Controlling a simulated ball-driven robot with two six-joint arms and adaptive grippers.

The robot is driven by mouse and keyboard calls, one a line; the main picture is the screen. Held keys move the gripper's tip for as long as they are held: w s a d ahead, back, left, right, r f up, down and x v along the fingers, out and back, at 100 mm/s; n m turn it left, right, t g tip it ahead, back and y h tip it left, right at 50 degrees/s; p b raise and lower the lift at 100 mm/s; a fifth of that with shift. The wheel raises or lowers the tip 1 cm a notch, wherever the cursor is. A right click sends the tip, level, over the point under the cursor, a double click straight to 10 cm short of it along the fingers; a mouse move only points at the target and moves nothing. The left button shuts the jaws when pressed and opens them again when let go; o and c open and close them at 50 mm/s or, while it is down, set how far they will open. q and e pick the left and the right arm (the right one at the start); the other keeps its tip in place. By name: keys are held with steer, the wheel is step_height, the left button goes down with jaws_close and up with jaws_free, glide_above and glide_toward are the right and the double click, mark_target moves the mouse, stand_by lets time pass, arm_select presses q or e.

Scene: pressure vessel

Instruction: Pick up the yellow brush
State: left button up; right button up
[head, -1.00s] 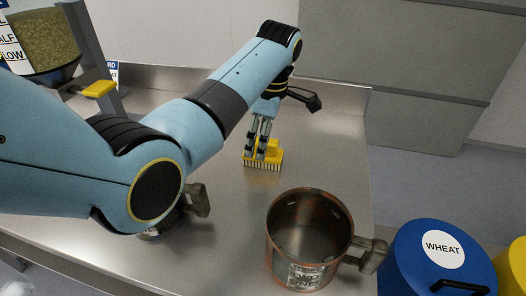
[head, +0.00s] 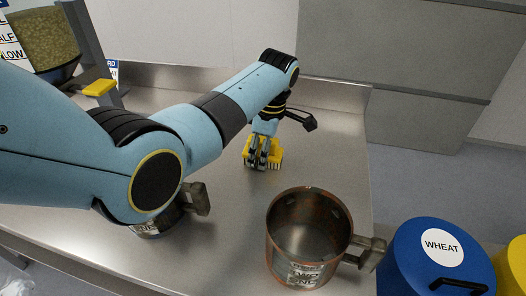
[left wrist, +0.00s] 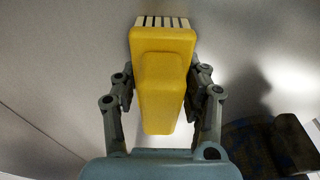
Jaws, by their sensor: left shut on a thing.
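The yellow brush (head: 274,157) is on the steel worktop, towards the back right, with its pale bristles downward. My left gripper (head: 261,158) has come down over it and its fingers are shut on the brush. In the left wrist view the brush (left wrist: 162,75) fills the space between the two fingers of the left gripper (left wrist: 161,95), one on each side of its yellow body. The bristles show at the top of that view. I cannot tell any gap between bristles and worktop. My right gripper is not in view.
A copper-coloured mug (head: 308,240) stands at the front right of the worktop (head: 225,240). Another mug (head: 157,226) is partly hidden under my left arm. A blue WHEAT bin (head: 437,255) stands beyond the right edge. A grain hopper (head: 45,40) is at the back left.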

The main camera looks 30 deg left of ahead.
arm_select(q)
steer(key=c, duration=0.4)
steer(key=shift+o, duration=0.2)
steer(key=shift+r, duration=0.1)
steer(key=shift+r, duration=0.25)
steer(key=r, duration=0.3)
steer(key=shift+w+d+r, duration=0.2)
steer(key=shift+d+r, duration=0.15)
steer(key=shift+r, duration=0.05)
steer(key=w+d+r+b, duration=0.3)
steer(key=d+r, duration=0.3)
steer(key=d, duration=0.4)
steer(key=shift+w+d+r, duration=0.15)
steer(key=shift+w+r, duration=0.15)
steer(key=shift+w, duration=0.05)
